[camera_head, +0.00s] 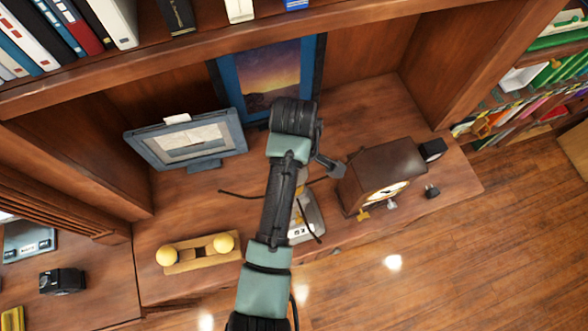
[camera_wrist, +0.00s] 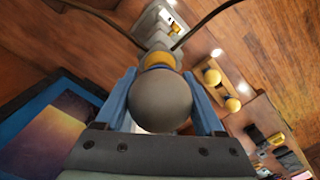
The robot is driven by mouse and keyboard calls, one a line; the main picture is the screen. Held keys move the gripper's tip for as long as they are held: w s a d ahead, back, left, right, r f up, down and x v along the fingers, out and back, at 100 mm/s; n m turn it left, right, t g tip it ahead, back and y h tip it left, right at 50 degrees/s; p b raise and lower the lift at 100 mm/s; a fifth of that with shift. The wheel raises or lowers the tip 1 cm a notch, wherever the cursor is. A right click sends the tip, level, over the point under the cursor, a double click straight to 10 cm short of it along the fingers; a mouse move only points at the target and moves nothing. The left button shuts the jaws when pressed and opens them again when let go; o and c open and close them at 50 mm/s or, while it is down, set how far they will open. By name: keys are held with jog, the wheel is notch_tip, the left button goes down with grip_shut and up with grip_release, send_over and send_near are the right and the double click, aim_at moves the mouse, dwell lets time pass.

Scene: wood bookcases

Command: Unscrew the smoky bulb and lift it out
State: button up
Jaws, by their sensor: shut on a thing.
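In the wrist view the smoky grey bulb (camera_wrist: 160,103) sits between the two blue fingers of my gripper (camera_wrist: 160,88), which is shut on it. Beyond the bulb a yellow collar (camera_wrist: 157,60) lines up with it, on a grey lamp body (camera_wrist: 158,32). I cannot tell whether the bulb's thread is still in the collar. In the head view the lamp's pale base (camera_head: 307,222) stands on the wooden desk, partly behind my arm. The bulb is hidden there.
A wooden holder with two yellow bulbs (camera_head: 223,244) lies left of the lamp. A wooden clock (camera_head: 385,176) stands close on the right. A framed display (camera_head: 188,140) and a sunset picture (camera_head: 270,75) stand behind. Thin dark rods (camera_wrist: 212,18) flank the lamp.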

jog(key=shift+n, duration=0.4)
jog(key=shift+r+p, duration=0.1)
jog(key=shift+p, duration=0.45)
dwell(0.5)
jog(key=o, duration=1)
jog(key=shift+m, duration=0.3)
